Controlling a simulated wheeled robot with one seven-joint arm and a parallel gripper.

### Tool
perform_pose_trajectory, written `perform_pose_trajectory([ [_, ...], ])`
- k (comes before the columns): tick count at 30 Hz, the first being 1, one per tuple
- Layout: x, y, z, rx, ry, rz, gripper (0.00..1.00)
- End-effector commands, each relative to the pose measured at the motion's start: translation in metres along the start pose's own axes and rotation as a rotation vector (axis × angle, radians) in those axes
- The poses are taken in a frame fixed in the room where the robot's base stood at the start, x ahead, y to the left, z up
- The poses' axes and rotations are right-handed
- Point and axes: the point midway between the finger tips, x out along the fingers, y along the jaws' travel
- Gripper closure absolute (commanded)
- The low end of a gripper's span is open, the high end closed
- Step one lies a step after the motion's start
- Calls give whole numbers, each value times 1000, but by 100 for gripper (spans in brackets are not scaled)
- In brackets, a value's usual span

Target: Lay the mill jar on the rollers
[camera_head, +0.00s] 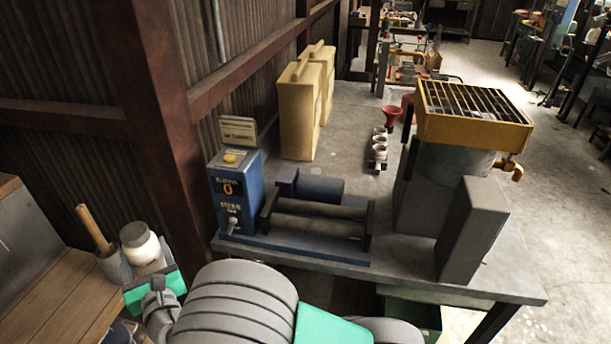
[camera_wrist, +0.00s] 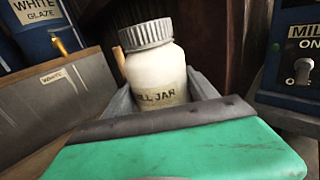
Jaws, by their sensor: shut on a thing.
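The mill jar (camera_wrist: 158,75) is white with a grey ribbed lid and a label partly reading "LL JAR". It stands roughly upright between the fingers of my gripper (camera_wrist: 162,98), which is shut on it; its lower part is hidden. In the head view the jar (camera_head: 140,240) is at the lower left, beside the wooden bench and left of the mill. The mill's two dark rollers (camera_head: 318,218) lie on a blue base on the grey table, with nothing resting on them. The blue control box (camera_head: 233,190) stands at their left end.
A rusty post (camera_head: 160,120) rises behind the gap between the wooden bench (camera_head: 60,300) and the grey table (camera_head: 480,284). A wooden handle (camera_head: 94,228) sticks up near the jar. A grey block (camera_head: 472,230) and a yellow-topped tank (camera_head: 470,125) stand right of the rollers.

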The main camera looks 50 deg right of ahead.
Motion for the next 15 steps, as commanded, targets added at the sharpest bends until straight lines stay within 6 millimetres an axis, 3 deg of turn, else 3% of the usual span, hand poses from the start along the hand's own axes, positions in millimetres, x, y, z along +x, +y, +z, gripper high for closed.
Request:
perform_pose_trajectory([
  [1, 0, -1, -23, 1, -3, -2, 100],
  [5, 2, -4, -58, 1, -3, -9, 100],
  [7, 2, -6, -40, 6, 31, -13, 100],
  [15, 2, -7, -40, 11, 192, -14, 100],
])
